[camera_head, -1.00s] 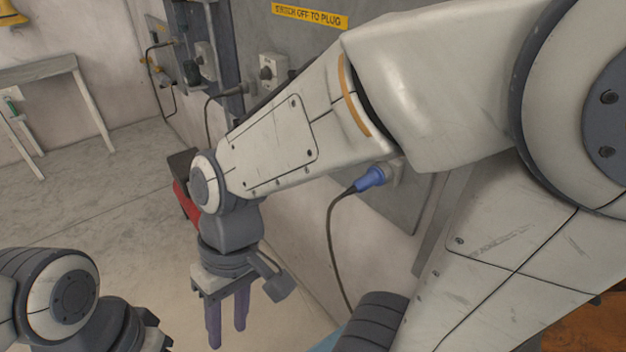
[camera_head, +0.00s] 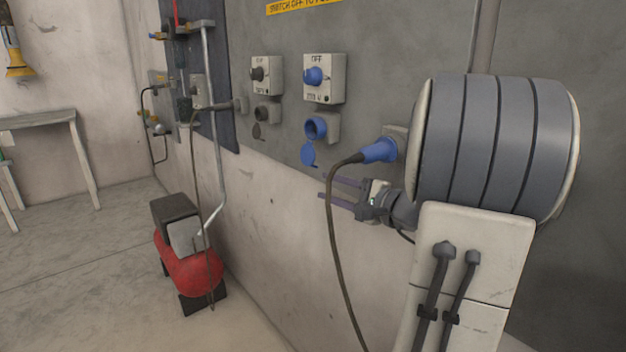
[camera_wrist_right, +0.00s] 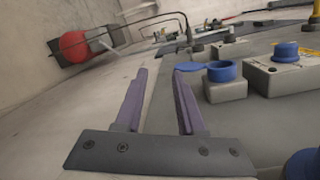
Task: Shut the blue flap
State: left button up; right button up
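The blue flap (camera_head: 309,155) hangs open below the round mouth of the blue socket (camera_head: 316,127) on the grey wall panel. In the right wrist view the flap (camera_wrist_right: 188,67) stands out beside the socket mouth (camera_wrist_right: 222,71), close to the right-hand finger's tip. My right gripper (camera_head: 323,187) points left along the wall, just below the flap in the head view. Its two purple fingers are apart with nothing between them, also in the wrist view (camera_wrist_right: 160,72). Whether a finger touches the flap, I cannot tell. My left gripper is not in view.
A blue plug (camera_head: 378,151) with a hanging dark cable sits right of the socket; the cable crosses before my right gripper. Above the socket is a blue switch knob (camera_head: 315,75). A grey socket (camera_head: 267,113) is to its left. A red compressor (camera_head: 190,270) stands on the floor.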

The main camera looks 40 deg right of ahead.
aim_at(317, 167)
jog(key=d+r+m+t+h, duration=0.1)
jog(key=d+h, duration=0.1)
jog(key=d, duration=0.2)
jog(key=w, duration=0.6)
jog(key=w+a, duration=0.1)
jog(key=w, duration=0.2)
jog(key=shift+w, duration=0.1)
grip_shut()
